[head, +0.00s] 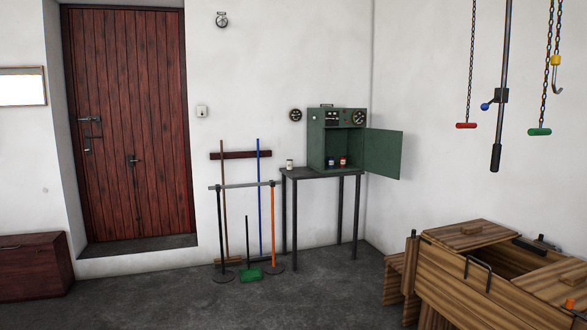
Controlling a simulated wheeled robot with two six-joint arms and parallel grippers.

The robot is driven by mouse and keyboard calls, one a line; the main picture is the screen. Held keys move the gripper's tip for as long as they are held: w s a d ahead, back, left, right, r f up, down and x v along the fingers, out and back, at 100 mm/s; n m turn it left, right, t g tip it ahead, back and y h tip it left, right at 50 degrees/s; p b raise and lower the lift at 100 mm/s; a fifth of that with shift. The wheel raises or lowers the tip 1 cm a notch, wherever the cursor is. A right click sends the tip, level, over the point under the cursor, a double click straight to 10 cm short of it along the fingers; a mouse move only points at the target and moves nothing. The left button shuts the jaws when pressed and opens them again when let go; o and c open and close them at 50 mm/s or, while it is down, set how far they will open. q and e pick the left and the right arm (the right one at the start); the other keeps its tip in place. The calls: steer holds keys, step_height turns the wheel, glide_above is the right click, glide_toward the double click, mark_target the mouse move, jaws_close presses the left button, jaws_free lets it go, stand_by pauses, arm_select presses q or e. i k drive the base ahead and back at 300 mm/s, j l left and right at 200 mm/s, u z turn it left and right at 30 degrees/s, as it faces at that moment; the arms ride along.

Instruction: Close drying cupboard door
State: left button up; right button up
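The drying cupboard (316,142) is a small green metal box with dials on its upper front. It stands on a dark table (318,172) against the back wall, near the room corner. Its green door (382,154) is hinged on the right side and stands wide open to the right. Inside, a blue jar (331,162) and a red jar (343,162) sit on the cupboard floor. Neither of my grippers shows in the head view.
A white jar (290,165) stands on the table's left end. Brooms and a green dustpan (251,274) stand left of the table. A wooden crate (455,285) fills the lower right, with hanging chains and a lever (496,150) above. Grey floor (330,290) is clear before the table.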

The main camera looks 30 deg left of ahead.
mark_target(383, 148)
steer(key=i+u, duration=0.2)
steer(key=i, duration=0.45)
steer(key=i+u, duration=0.2)
steer(key=i, duration=0.4)
steer(key=i+l+u, duration=0.2)
steer(key=i, duration=0.45)
steer(key=i+j+u, duration=0.15)
steer(key=i+u, duration=0.35)
steer(key=i, duration=0.35)
steer(key=i+l+u, duration=0.2)
steer(key=i+u, duration=0.3)
steer(key=i, duration=0.3)
steer(key=i+z, duration=0.25)
steer(key=i, duration=0.3)
steer(key=i+z, duration=0.25)
steer(key=i, duration=0.35)
steer(key=i+j+z, duration=0.25)
steer(key=i, duration=0.3)
